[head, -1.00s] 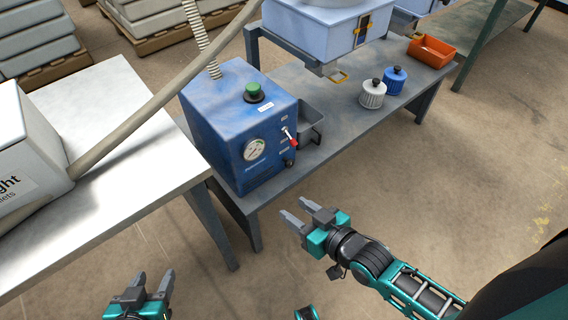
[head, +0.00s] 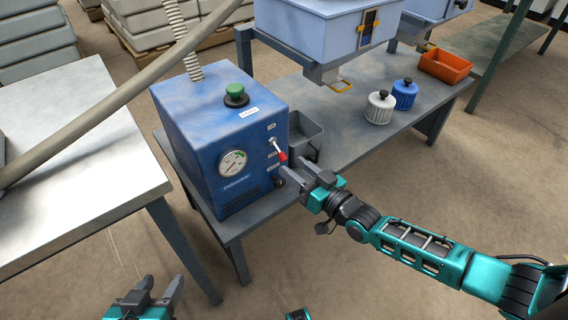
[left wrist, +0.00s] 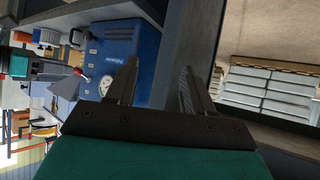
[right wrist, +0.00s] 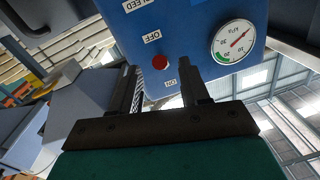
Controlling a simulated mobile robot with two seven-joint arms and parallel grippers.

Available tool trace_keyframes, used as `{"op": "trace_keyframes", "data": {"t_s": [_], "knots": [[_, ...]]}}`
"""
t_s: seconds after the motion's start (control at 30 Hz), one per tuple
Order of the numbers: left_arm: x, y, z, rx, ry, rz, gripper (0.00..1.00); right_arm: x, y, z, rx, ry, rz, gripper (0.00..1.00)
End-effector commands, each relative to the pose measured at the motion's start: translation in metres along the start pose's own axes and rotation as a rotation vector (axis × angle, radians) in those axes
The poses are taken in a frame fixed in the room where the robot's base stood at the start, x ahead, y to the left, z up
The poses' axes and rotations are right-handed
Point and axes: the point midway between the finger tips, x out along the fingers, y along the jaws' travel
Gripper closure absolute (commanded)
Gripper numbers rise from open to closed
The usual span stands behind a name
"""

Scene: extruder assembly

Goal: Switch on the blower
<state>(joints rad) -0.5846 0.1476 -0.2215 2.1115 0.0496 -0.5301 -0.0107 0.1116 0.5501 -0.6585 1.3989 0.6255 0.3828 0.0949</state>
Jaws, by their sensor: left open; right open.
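The blower is a blue box (head: 215,135) on the grey bench, with a round gauge (head: 232,163) and a green knob (head: 236,91) on top. A toggle switch with a red tip (head: 282,156) sits on its front. In the right wrist view, the red tip (right wrist: 160,62) is between the OFF and ON labels, beyond my fingertips. My right gripper (head: 299,173) is open and empty, close in front of the switch. I see no clear contact. My left gripper (head: 162,284) is open and empty, low in front of the bench, away from the blower.
A grey bin (head: 305,135) stands beside the blower. White (head: 380,107) and blue (head: 405,94) lidded canisters and an orange tray (head: 445,66) are farther along the bench. A pale hose (head: 130,90) crosses over the metal table (head: 60,190) at left. Floor in front is clear.

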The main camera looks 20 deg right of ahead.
Motion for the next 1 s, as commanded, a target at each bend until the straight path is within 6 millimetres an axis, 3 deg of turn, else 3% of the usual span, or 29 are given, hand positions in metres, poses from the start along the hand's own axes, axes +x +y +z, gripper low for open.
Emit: {"op": "trace_keyframes", "data": {"t_s": [0.1, 0.3, 0.67, 1.0], "knots": [[0.004, 0.002, 0.007, 0.0, -0.008, 0.006, 0.48, 0.023, 0.0, 0.001, -0.001, 0.003, 0.0, 0.54], [0.005, 0.006, 0.005, -0.001, -0.002, 0.015, 0.48, 0.043, 0.0, 0.001, -0.001, 0.0, 0.001, 0.54], [0.006, 0.007, 0.003, -0.006, 0.0, 0.017, 0.48, 0.047, 0.0, 0.0, 0.0, -0.001, 0.001, 0.54], [0.006, 0.005, 0.002, -0.005, 0.004, 0.013, 0.48, 0.047, 0.0, 0.0, 0.0, -0.001, 0.001, 0.87]]}}
